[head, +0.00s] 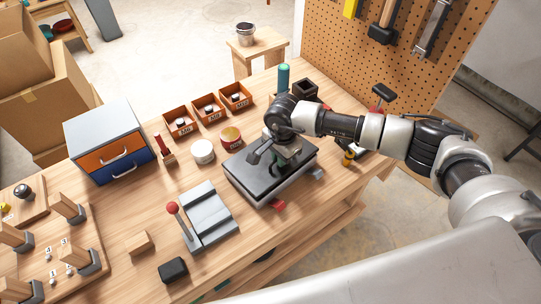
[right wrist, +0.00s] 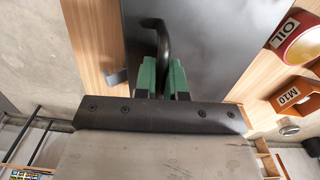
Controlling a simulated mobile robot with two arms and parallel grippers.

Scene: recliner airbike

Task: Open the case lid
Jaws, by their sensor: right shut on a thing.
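The case (head: 262,184) is a flat dark grey box on the workbench, right of its middle. Its dark lid (head: 240,167) lies flat on top and looks closed. My right gripper (head: 279,165) is over the lid. In the right wrist view its green fingers (right wrist: 163,82) are shut on a black curved handle (right wrist: 155,25) that stands up from the lid. The grip point in the head view is partly hidden by the gripper. A red tab (head: 278,206) and a grey tab (head: 317,174) stick out at the case's front edge. My left gripper is not in view.
A grey press with a red-knobbed lever (head: 208,215) stands left of the case. A white tin (head: 203,152), an oil tin (head: 231,138) and orange bins (head: 207,107) stand behind. A dark green cylinder (head: 283,77) stands near the pegboard (head: 340,65).

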